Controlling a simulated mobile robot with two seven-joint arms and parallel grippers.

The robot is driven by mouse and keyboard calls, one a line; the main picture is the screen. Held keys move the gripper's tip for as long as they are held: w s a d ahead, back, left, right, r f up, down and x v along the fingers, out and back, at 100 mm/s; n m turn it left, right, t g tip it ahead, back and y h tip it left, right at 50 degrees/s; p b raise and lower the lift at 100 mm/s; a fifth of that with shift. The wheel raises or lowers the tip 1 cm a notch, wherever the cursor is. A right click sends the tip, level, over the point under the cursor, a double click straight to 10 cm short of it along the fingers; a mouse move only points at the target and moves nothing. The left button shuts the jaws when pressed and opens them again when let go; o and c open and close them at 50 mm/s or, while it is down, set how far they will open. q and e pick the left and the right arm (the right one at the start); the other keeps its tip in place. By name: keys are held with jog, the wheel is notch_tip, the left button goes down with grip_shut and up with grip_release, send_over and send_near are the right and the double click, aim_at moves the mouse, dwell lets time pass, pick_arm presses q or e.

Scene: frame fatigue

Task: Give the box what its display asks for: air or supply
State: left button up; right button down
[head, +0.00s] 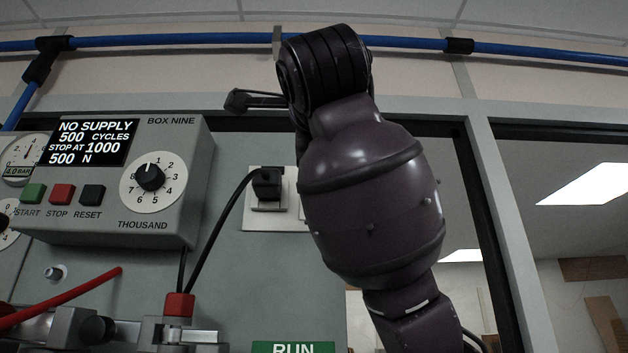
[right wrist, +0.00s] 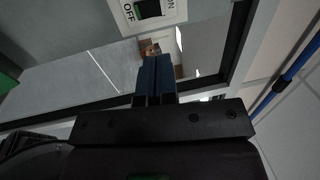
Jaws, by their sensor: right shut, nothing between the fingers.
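The box (head: 120,180), labelled BOX NINE, shows NO SUPPLY on its display (head: 95,143), with 500 cycles, stop at 1000 and 500 N. A black plug (head: 267,184) sits at the white wall plate (head: 262,222), its cable running down to the left. A white ON/OFF switch plate (right wrist: 178,10) is at the top of the right wrist view; its rocker position is unclear. A red hose (head: 65,297) lies at lower left, its visible end apart from the metal fitting (head: 55,272). My right gripper (head: 236,99) points left above the plug, shut and empty; it shows in the wrist view (right wrist: 155,68).
The box has START, STOP and RESET buttons (head: 61,194) and a dial (head: 150,178). A gauge (head: 22,152) labelled 4.0 BAR is partly hidden behind it. Blue pipes (head: 200,41) run above. My right arm covers the middle of the head view.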

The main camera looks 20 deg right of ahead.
jog(key=p+x, duration=0.4)
jog(key=x, duration=1)
jog(key=shift+p, duration=0.3)
jog(key=shift+w+r, duration=0.1)
jog(key=shift+w, duration=0.05)
